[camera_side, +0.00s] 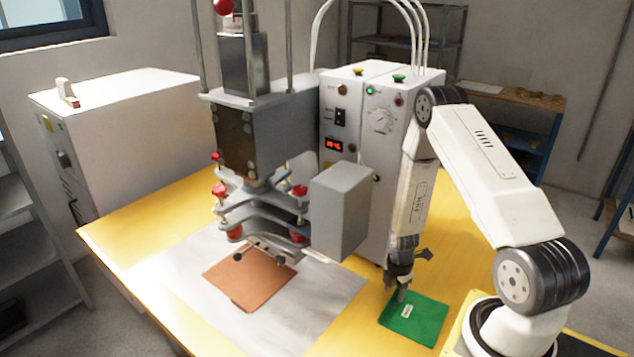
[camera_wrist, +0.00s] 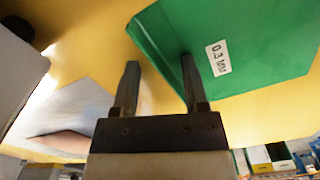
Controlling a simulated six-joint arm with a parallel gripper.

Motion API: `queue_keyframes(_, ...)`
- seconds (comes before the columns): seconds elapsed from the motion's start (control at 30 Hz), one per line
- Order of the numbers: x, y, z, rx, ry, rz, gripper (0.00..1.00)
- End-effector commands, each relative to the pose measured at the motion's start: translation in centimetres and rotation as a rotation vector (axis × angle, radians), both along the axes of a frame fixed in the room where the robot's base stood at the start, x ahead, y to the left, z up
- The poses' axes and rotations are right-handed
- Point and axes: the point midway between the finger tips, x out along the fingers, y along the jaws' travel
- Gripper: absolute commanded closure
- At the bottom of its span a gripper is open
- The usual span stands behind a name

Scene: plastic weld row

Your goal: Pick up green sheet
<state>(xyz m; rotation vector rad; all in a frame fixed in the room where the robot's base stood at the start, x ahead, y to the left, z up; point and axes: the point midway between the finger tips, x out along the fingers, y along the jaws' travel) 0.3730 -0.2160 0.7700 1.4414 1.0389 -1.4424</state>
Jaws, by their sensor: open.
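The green sheet (camera_side: 413,320) lies flat on the yellow table at the front right, with a small white label. In the wrist view the green sheet (camera_wrist: 270,35) fills the upper right, and its label reads 0.3 with a unit. My gripper (camera_side: 402,292) points down over the sheet's upper left part. In the wrist view my gripper (camera_wrist: 160,65) is open, its two fingers apart with nothing visibly held. The right finger overlaps the sheet in the picture and the left finger shows against the yellow table. Whether the fingertips touch the sheet I cannot tell.
A welding press (camera_side: 262,200) stands left of my gripper, above a brown sheet (camera_side: 250,277) on a silvery plate (camera_side: 190,262). A white control box (camera_side: 362,130) stands behind my gripper. The yellow table (camera_side: 455,290) is bare around the green sheet.

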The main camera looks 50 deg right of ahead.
Motion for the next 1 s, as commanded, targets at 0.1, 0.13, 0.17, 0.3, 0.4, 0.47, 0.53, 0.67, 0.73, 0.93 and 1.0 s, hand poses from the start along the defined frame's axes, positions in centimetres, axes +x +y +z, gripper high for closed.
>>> queue_keyframes(0.1,-0.01,0.00,0.02,0.000,0.000,0.000,0.43)
queue_keyframes(0.13,-0.01,0.00,0.02,0.000,0.000,0.000,0.43)
queue_keyframes(0.17,-0.01,0.00,0.02,0.000,0.000,0.000,0.50)
queue_keyframes(0.3,-0.01,0.00,0.02,0.000,0.000,0.000,0.94)
queue_keyframes(0.4,-0.01,0.00,0.02,0.000,0.000,0.000,1.00)
queue_keyframes(0.47,-0.01,0.00,0.02,0.000,0.000,0.000,1.00)
queue_keyframes(0.53,-0.01,0.00,0.03,0.000,0.000,0.000,1.00)
queue_keyframes(0.67,-0.01,0.00,0.02,0.000,0.000,0.000,1.00)
queue_keyframes(0.73,-0.01,0.00,0.04,0.000,0.000,0.000,1.00)
queue_keyframes(0.93,0.03,-0.02,0.45,0.000,0.000,0.000,1.00)
queue_keyframes(1.0,0.02,-0.02,0.78,0.000,0.000,0.000,1.00)
